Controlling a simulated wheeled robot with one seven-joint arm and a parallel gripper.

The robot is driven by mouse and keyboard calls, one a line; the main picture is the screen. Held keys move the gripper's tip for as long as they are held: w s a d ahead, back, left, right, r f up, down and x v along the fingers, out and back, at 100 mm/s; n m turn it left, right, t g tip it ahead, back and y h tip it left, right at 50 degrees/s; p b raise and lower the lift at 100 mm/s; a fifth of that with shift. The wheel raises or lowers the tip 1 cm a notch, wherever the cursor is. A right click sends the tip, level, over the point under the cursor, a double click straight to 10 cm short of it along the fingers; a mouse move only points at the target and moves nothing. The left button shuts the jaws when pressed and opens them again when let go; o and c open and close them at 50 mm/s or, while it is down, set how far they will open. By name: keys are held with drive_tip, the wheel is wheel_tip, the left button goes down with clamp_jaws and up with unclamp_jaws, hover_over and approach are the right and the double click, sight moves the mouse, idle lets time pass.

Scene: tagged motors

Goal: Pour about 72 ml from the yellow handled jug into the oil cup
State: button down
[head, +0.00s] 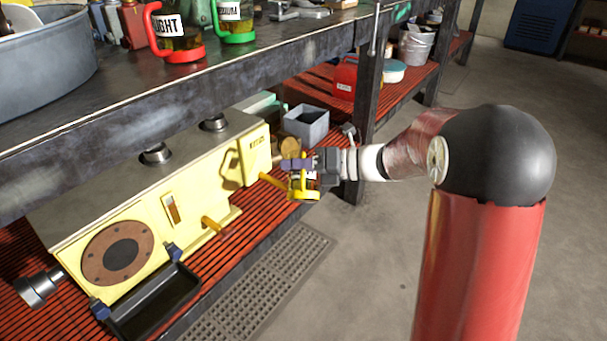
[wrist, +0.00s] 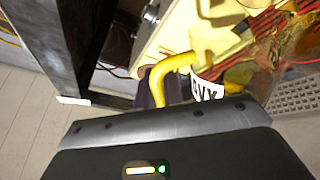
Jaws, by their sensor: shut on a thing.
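The yellow handled jug (head: 304,193) is held in my gripper (head: 300,166) in front of the right end of a yellow machine (head: 190,200). In the wrist view, its curved yellow handle (wrist: 172,74) and a white label with dark letters (wrist: 208,90) show just past the gripper body. My gripper is shut on the jug; its fingertips are mostly hidden. Two short dark round fittings, one nearer (head: 155,154) and one farther (head: 214,122), stand on the machine's top. I cannot tell which is the oil cup. The liquid level is unclear.
A red-handled jug (head: 177,35) and a green-handled jug (head: 234,20) stand on the bench top. The bench edge (head: 180,95) overhangs the machine. A grey bin (head: 306,121) and a bench leg (head: 362,125) are close behind my gripper. A black tray (head: 152,300) sits in front.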

idle(0.8)
drive_tip(key=shift+s+f+n+b, duration=0.15)
drive_tip(key=shift+f+n+b, duration=0.25)
drive_tip(key=shift+f+b, duration=0.35)
drive_tip(key=shift+s+n+b, duration=0.35)
drive_tip(key=shift+n, duration=0.05)
